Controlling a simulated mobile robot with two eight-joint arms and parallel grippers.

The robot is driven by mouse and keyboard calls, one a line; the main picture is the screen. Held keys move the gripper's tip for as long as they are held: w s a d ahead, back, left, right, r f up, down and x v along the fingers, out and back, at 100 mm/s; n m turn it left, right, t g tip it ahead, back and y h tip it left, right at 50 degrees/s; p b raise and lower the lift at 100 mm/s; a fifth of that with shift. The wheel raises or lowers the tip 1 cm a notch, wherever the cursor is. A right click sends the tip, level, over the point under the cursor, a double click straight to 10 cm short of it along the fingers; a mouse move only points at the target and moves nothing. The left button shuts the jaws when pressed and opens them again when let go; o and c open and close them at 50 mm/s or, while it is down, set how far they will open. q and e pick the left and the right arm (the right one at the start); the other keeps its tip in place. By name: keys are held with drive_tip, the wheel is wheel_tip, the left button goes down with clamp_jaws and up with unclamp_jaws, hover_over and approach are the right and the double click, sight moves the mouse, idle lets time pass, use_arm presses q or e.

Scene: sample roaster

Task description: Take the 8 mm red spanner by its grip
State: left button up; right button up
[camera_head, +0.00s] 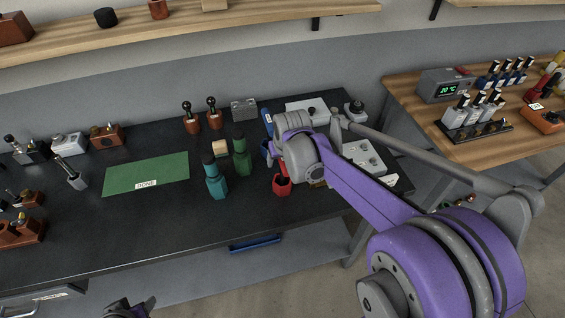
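A red upright piece (282,186) stands on the dark bench, partly covered by my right wrist; it may be the red spanner, but no size mark is readable. My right gripper (279,166) is just above or at it. Its fingers are hidden, so I cannot tell whether it touches or holds the piece. A teal piece (215,184) and a green piece (241,160) stand to the left of it. A blue piece (267,118) shows behind my wrist. My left gripper (130,307) is only partly in view at the bottom edge, off the bench.
A green mat (146,175) with a white label lies left on the dark bench (160,222). Wooden holders with dark-knobbed tools (212,113) stand behind. A grey box (244,108) is at the back. A wooden table (520,140) with racks stands right. The bench's front middle is clear.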

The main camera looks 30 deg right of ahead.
clamp_jaws()
idle(1.2)
